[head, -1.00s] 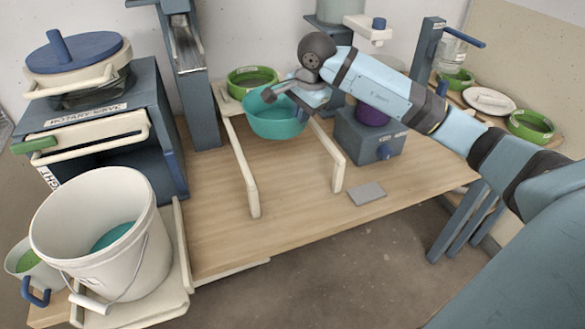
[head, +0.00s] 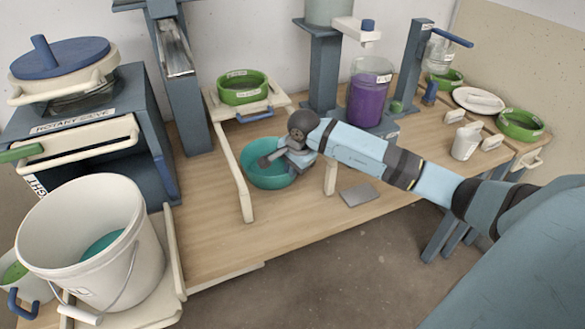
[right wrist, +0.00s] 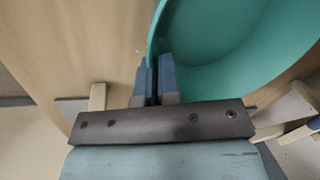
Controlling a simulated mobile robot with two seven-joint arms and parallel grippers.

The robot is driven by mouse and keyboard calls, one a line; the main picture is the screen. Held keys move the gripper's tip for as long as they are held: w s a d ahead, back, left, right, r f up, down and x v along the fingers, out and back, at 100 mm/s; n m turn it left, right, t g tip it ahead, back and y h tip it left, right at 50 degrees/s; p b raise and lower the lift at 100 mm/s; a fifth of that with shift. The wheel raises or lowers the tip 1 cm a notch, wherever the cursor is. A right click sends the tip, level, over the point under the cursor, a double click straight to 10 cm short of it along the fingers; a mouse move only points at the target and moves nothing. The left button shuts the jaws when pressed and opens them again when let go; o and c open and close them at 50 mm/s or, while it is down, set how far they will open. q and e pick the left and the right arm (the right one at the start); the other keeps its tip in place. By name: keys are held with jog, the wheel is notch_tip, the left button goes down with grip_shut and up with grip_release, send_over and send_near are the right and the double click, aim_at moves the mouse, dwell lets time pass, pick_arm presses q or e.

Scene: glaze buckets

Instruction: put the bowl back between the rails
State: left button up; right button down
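The teal bowl (head: 262,176) is upright between the two cream rails, the left rail (head: 233,172) and the right rail (head: 330,178), low over the wooden table. I cannot tell whether its base touches the table. My right gripper (head: 268,160) reaches over the bowl from the right. In the right wrist view its fingers (right wrist: 156,82) are closed on the rim of the bowl (right wrist: 215,45), one finger on each side of the wall. The gripper and wrist hide part of the bowl and of the right rail. My left gripper is not in view.
A green bowl (head: 243,90) sits on a cream holder behind the rails. A purple jar (head: 369,97) stands back right. A white bucket (head: 75,235) is at the left front. A grey plate (head: 359,194) lies right of the rails. The table front is clear.

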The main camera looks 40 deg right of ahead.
jog(key=shift+f, duration=0.15)
jog(key=c, duration=1.3)
grip_release()
jog(key=shift+c, duration=0.2)
jog(key=shift+r, duration=0.2)
jog(key=shift+r, duration=0.25)
jog(key=v, duration=1.1)
jog(key=shift+r+p, duration=0.3)
